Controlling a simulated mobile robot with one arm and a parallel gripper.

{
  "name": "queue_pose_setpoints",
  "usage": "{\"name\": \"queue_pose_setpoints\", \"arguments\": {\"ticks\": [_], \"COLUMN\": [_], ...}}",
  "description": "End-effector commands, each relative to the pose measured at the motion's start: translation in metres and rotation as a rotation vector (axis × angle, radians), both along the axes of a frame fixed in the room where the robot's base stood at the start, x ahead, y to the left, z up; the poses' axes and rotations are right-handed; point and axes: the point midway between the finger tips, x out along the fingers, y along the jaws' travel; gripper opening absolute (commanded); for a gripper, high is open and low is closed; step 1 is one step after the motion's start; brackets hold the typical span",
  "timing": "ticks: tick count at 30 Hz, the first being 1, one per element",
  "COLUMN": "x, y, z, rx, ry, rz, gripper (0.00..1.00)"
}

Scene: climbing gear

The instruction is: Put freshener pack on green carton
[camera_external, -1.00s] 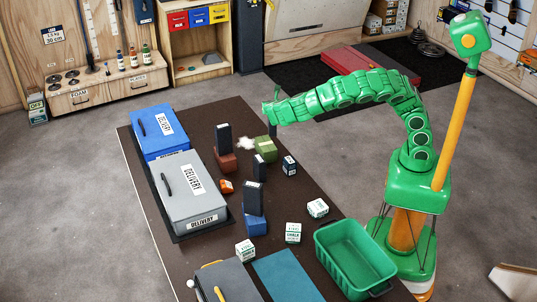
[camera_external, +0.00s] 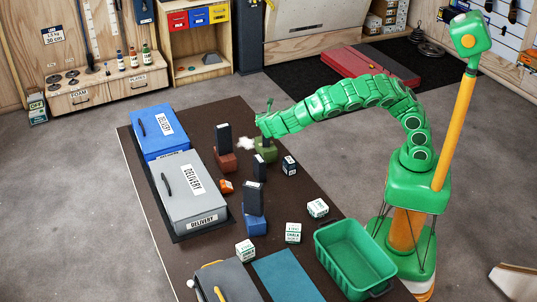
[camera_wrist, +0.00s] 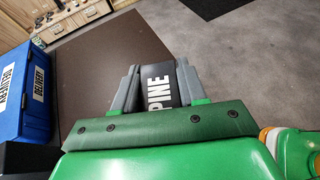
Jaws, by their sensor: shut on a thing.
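A dark freshener pack with white "PINE" lettering (camera_wrist: 158,85) is between the two grey fingers of my gripper (camera_wrist: 157,92) in the wrist view. In the external view my gripper (camera_external: 266,134) is over the green carton (camera_external: 264,154). The dark held pack (camera_external: 266,142) shows just below it, upright, at the carton's top. I cannot tell whether pack and carton touch. The carton is hidden in the wrist view. A similar dark pack (camera_external: 223,136) stands on a red-brown carton (camera_external: 226,162), and another (camera_external: 253,201) on a blue carton (camera_external: 255,225).
Another dark pack (camera_external: 259,168) stands close in front of the green carton. A small dark-and-white box (camera_external: 289,165) is to its right. Blue (camera_external: 152,131) and grey (camera_external: 186,190) delivery boxes line the table's left side. White chalk boxes (camera_external: 293,233) and a green bin (camera_external: 355,259) are nearer.

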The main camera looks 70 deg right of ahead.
Motion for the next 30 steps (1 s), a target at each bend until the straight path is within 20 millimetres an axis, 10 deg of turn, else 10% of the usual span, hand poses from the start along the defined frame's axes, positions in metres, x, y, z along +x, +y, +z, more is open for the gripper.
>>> {"name": "queue_pose_setpoints", "arguments": {"ticks": [8,9,14,30], "x": [0.0,0.0,0.0,-0.007], "y": [0.0,0.0,0.0,0.021], "z": [-0.002,-0.002,-0.002,0.01], "rx": [0.0,0.0,0.0,0.002], "ry": [0.001,0.001,0.0,-0.002], "rz": [0.0,0.0,0.0,0.004], "gripper": [0.0,0.44,0.67,0.67]}}
